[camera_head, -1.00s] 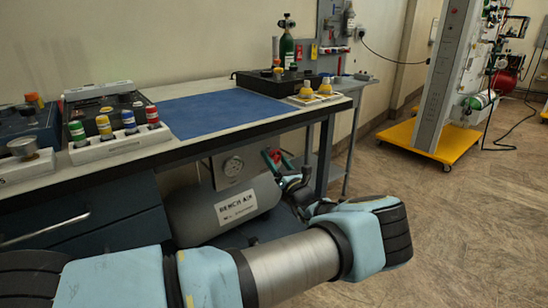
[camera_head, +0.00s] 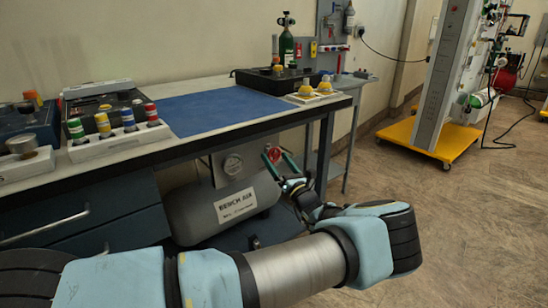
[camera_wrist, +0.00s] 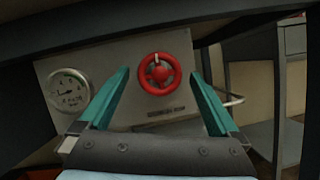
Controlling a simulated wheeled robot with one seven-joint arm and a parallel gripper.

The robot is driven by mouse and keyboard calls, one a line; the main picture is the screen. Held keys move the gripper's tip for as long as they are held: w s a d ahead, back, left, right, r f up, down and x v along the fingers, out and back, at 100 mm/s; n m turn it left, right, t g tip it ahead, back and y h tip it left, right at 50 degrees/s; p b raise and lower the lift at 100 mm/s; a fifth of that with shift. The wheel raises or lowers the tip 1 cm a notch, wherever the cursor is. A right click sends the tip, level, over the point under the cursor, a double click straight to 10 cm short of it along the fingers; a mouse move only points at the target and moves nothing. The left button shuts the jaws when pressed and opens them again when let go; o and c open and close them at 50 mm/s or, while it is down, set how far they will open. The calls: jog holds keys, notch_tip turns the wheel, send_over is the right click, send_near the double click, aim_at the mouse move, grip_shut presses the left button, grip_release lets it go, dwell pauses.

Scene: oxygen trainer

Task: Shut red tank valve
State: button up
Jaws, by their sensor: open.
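The red valve handwheel (camera_wrist: 160,74) is on a grey panel (camera_wrist: 120,62) under the bench, with a gauge (camera_wrist: 68,90) to its left. In the wrist view it lies between and ahead of the two teal fingers, and I see no contact. My gripper (camera_wrist: 162,82) is open and empty, facing the panel. In the head view the red wheel (camera_head: 273,154) shows close to the fingertips of my gripper (camera_head: 283,160). The grey tank (camera_head: 215,212), labelled "BENCH AIR", lies below the panel. How far the fingers are from the wheel is hard to tell.
The bench top edge (camera_head: 250,128) runs above the panel, and a bench leg (camera_head: 325,155) stands just right of my gripper. The bench carries a blue mat (camera_head: 215,110) and several coloured-capped items. Open floor (camera_head: 480,220) lies to the right.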

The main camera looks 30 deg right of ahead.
jog(key=v, duration=0.8)
jog(key=shift+s+b, duration=0.2)
jog(key=shift+b, duration=0.2)
jog(key=shift+s, duration=0.1)
